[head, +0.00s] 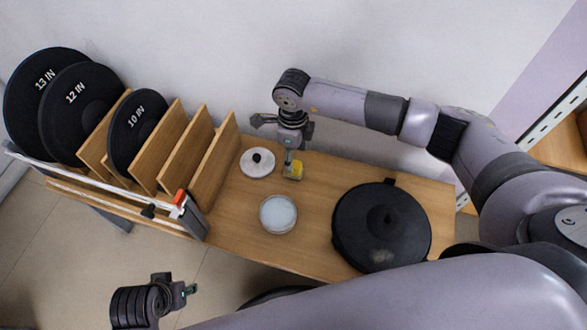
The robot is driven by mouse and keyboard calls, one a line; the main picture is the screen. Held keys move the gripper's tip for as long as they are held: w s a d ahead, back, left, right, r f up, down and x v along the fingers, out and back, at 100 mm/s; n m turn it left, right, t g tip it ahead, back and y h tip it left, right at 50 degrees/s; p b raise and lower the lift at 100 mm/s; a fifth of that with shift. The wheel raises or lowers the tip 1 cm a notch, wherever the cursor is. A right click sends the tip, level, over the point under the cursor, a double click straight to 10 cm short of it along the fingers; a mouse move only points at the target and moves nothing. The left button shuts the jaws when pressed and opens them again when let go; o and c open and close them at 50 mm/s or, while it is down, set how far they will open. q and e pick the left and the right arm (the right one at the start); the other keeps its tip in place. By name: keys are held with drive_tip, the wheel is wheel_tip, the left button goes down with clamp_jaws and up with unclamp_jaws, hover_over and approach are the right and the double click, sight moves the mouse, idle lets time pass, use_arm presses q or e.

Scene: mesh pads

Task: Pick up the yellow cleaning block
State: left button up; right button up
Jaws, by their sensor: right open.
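The small yellow cleaning block (295,171) sits on the wooden table (320,250), near its back edge. My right gripper (290,160) points down at the block from above and is open. A finger overlaps the block's left side in the picture, and I cannot tell whether it touches. Part of the block is hidden behind the gripper. My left gripper (180,292) is low at the bottom left, away from the table and the block. Its fingers are too small to read.
A white lid with a black knob (257,163) lies left of the block. A round pale dish (278,214) stands in front of it. A large black round pad (382,228) lies at the right. A wooden rack (212,170) holds black discs at the left.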

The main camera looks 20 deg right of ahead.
sight(294, 164)
wheel_tip(294, 164, down, 4)
drive_tip(key=shift+w+d+f+b, duration=0.1)
drive_tip(key=shift+w+f+b, duration=0.1)
drive_tip(key=shift+b, duration=0.3)
drive_tip(key=shift+f, duration=0.45)
use_arm(q)
drive_tip(key=v, duration=0.4)
drive_tip(key=shift+w+r, duration=0.15)
use_arm(e)
drive_tip(key=shift+c, duration=0.5)
drive_tip(key=c, duration=1.1)
drive_tip(key=shift+c, duration=0.2)
drive_tip(key=shift+r, duration=0.15)
